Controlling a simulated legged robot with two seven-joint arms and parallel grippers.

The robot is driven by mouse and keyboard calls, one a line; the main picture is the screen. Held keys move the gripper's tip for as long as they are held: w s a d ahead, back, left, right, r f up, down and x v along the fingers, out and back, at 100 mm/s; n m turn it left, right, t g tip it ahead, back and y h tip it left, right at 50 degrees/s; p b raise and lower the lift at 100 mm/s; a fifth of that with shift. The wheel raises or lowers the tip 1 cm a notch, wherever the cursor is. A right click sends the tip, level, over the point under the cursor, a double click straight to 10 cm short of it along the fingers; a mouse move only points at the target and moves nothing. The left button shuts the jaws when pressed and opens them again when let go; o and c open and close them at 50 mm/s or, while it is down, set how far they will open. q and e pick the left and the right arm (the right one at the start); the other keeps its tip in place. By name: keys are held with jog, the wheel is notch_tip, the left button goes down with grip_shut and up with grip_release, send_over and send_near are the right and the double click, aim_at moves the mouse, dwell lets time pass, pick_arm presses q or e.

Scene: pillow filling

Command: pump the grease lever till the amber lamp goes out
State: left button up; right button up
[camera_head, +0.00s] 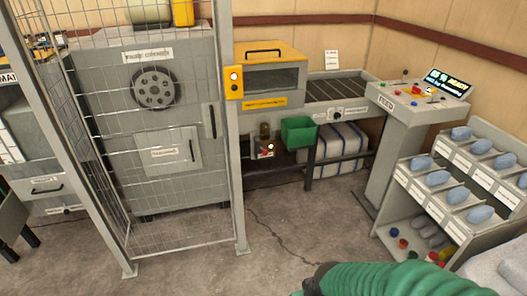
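A small grease unit (265,143) stands under the front of the conveyor, left of the green bin. It seems to have a dark upright cylinder on a grey and red base. A small amber light (271,146) glows on its right side. I cannot make out a lever on it at this size. A green ribbed arm, apparently mine, crosses the bottom right of the view, far in front of the unit. Neither of my grippers shows.
A wire-mesh fence with a grey post (232,130) stands left of the unit, before a grey cabinet (165,110). A green bin (298,131) hangs right of it. A control console (412,100) and a rack (455,190) stand at right. The middle floor (290,225) is clear.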

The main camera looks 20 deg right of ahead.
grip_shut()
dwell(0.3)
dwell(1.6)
